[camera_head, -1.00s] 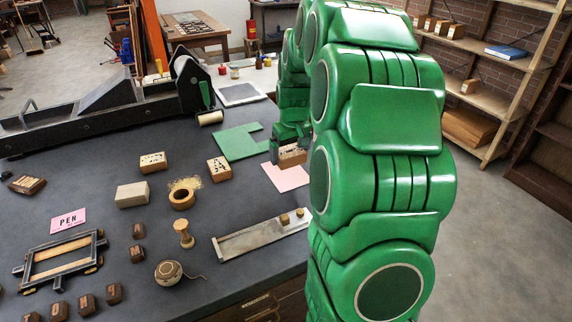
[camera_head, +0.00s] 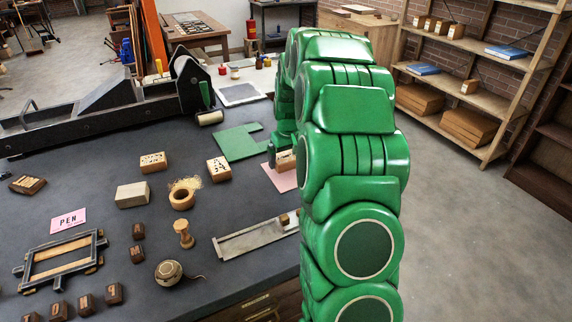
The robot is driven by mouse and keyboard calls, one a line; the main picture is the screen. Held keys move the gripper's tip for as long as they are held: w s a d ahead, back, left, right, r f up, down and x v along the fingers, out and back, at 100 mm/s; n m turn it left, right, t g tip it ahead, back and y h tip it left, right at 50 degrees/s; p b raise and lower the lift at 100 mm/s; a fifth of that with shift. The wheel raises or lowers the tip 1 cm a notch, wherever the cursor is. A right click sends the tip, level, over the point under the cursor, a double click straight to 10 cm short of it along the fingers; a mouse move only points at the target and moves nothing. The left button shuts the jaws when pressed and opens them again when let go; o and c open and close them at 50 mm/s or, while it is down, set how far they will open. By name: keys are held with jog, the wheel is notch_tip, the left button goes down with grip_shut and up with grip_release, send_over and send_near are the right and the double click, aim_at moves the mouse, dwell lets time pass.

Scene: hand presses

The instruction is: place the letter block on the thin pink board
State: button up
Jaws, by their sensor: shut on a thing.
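The thin pink board (camera_head: 281,179) lies on the dark table, its right part hidden behind my green arm. My gripper (camera_head: 272,155) is shut on a wooden letter block (camera_head: 285,160) over the board's far part. My arm hides the block's right side. I cannot tell whether the block touches the board or is held just above it. Two other letter blocks lie to the left, one nearer the board (camera_head: 219,168) and one farther left (camera_head: 153,162).
A green board (camera_head: 238,142) lies just beyond the pink one. A metal composing stick (camera_head: 250,238) lies nearer me. A black press (camera_head: 95,120) fills the back left.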

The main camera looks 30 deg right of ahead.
aim_at(286, 164)
jog(key=shift+f, duration=1.4)
jog(key=shift+f, duration=0.15)
jog(key=o, duration=0.7)
jog(key=shift+o, duration=0.2)
